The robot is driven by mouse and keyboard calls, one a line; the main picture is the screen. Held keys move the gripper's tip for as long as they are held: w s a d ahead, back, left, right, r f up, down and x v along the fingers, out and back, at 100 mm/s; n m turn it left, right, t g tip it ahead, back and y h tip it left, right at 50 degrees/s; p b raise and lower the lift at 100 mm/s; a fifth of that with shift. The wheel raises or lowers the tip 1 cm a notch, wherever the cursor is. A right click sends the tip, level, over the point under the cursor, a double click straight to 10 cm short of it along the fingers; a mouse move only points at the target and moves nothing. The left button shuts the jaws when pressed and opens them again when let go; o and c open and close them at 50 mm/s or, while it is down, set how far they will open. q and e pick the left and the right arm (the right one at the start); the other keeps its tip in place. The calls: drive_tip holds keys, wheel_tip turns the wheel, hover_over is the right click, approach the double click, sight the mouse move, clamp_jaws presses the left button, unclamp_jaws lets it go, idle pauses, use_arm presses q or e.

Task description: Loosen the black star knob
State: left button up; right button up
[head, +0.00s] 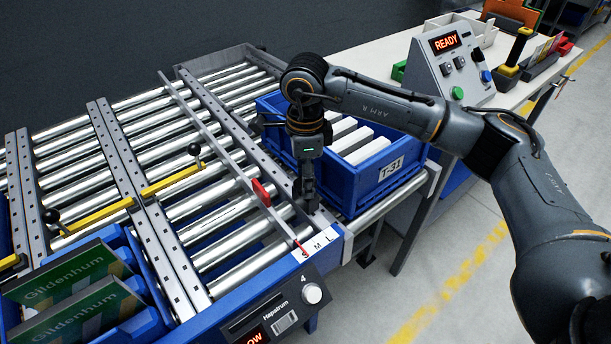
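My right gripper (306,198) points straight down over the near right end of the roller conveyor, between the rail with the red tab and the blue crate. Its dark fingers look close together, but I cannot tell whether they are shut or hold anything. I cannot make out the black star knob; the gripper may be hiding it. The long grey guide rail (205,132) runs across the rollers, and a red pointer ends at the white S-M-L scale (318,245) just below the gripper. My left gripper is not in view.
A blue crate marked T-31 (390,187) with white boxes stands close right of the gripper. Black ball-topped levers (194,150) rise by yellow bars. A panel with a white knob (312,293) is in front. A READY console (449,64) stands on the bench behind.

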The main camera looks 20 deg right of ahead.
drive_tip(key=o, duration=0.3)
wheel_tip(320, 180, up, 12)
idle(0.6)
idle(0.3)
